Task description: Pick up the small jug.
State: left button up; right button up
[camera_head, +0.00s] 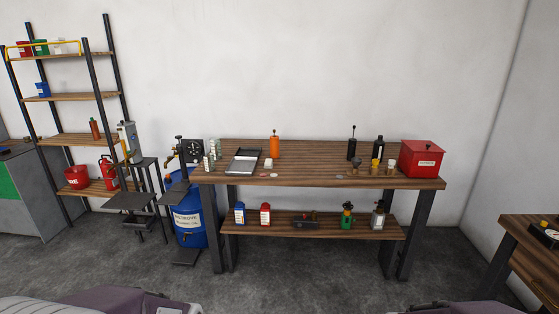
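No thing in view is plainly marked as the small jug, and the objects are too small to be sure. Candidates are a blue container (240,214) and a red container (265,214) on the lower shelf of the workbench (300,180). A green bottle-like vessel (347,216) and a grey one (378,215) stand further right on that shelf. Neither gripper shows; only parts of my own body appear along the bottom edge.
On the benchtop are a grey tray (243,161), an orange bottle (274,146), dark bottles (352,148), small yellow-topped items (375,166) and a red box (421,158). A blue drum (187,215) stands left of the bench. The floor (290,285) in front is clear.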

aim_at(208, 162)
jog(key=i+u, duration=0.25)
jog(key=i, duration=0.2)
jog(key=i+u, duration=0.25)
jog(key=i, duration=0.2)
jog(key=i+l+u, duration=0.25)
jog(key=i, duration=0.15)
jog(key=i+j+u, duration=0.4)
jog(key=i, duration=0.35)
jog(key=i+j+u, duration=0.2)
jog(key=i, duration=0.15)
jog(key=i+j+z, duration=0.15)
jog(key=i+z, duration=0.25)
jog(key=i, duration=0.15)
jog(key=i+j+z, duration=0.3)
jog(key=i+z, duration=0.15)
jog(key=i+l, duration=0.1)
jog(key=i, duration=0.1)
